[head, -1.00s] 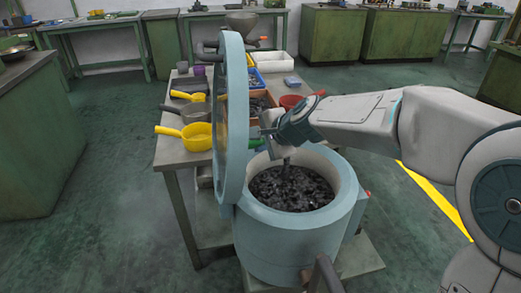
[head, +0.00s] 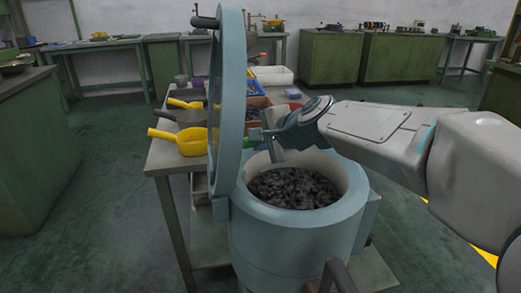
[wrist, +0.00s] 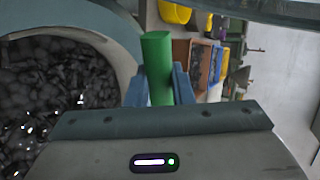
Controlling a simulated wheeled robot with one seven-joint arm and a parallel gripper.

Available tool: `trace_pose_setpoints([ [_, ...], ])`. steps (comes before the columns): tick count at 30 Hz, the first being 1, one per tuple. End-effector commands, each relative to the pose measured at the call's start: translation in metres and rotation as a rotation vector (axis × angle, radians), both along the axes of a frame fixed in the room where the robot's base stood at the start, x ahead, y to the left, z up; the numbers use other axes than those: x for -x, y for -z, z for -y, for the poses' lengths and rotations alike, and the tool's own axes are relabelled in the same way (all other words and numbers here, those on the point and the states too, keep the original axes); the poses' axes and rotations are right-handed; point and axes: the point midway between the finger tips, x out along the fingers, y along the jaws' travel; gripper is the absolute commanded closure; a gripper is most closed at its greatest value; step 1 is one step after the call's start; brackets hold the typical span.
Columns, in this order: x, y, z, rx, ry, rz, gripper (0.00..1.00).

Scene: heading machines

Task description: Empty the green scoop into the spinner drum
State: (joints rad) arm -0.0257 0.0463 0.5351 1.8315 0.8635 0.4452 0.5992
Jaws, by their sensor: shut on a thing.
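My gripper (head: 268,142) is above the back left rim of the spinner drum, beside the raised lid. In the wrist view its blue-grey fingers (wrist: 160,85) are shut on the green handle of the scoop (wrist: 157,65). A little of that green also shows in the head view (head: 255,134). I cannot see the scoop's bowl, so I cannot tell whether it holds anything. The light blue spinner drum (head: 290,225) is open at the top, with dark grey pieces (head: 295,187) inside. They also show at the left of the wrist view (wrist: 55,75).
The drum's round lid (head: 229,105) stands upright at the left of the opening. Behind it, a table (head: 165,155) carries yellow scoops (head: 185,139), a grey scoop (head: 178,115), bins and a white tray (head: 272,76). The floor to the left is clear.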

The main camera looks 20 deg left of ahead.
Motion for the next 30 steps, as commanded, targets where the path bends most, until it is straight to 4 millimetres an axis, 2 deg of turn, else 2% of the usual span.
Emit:
trace_pose_setpoints([
  [1,0.0003,0.0056,0.0004,-0.005,0.000,0.010,1.00],
  [15,0.0031,0.0113,0.0019,-0.050,0.000,0.084,1.00],
  [30,0.0057,0.0096,0.0033,-0.079,-0.001,0.129,1.00],
])
